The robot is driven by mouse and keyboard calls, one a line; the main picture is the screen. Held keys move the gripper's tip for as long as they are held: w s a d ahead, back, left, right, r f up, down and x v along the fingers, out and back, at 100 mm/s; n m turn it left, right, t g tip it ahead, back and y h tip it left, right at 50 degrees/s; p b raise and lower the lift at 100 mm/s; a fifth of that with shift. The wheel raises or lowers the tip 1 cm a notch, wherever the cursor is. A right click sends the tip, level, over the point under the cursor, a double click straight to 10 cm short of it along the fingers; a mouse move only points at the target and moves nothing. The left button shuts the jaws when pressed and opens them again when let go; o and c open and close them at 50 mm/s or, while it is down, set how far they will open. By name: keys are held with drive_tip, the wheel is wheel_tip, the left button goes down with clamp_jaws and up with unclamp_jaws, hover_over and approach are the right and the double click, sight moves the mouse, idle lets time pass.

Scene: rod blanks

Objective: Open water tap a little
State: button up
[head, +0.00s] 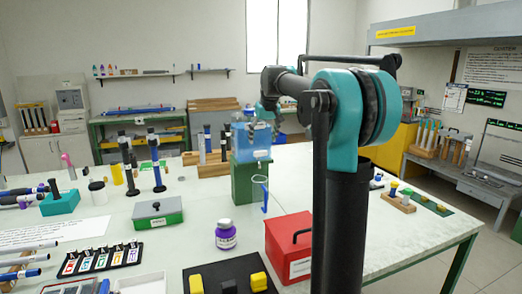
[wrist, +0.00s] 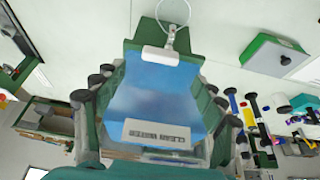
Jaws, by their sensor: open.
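The blue water container (head: 252,140) stands on a green block (head: 248,180) on the table. In the wrist view, the container (wrist: 160,92) fills the middle, with an upside-down CLEAN WATER label (wrist: 157,134). The white tap (wrist: 170,55) is on the container's edge by the green block, with a thin white piece running to a ring. My gripper (wrist: 158,85) is open, its dark jointed fingers showing on both sides of the container. In the head view my gripper (head: 266,112) is small and partly hidden near the container's top. I cannot tell whether it touches.
A clear cup with a blue handle (head: 262,188) is in front of the green block. A red box (head: 289,245) and a purple-labelled jar (head: 226,236) stand nearer. A green-and-grey box (head: 157,213) and black-and-blue upright tools (head: 155,165) are to the left.

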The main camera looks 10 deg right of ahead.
sight(261, 153)
drive_tip(key=x, duration=0.6)
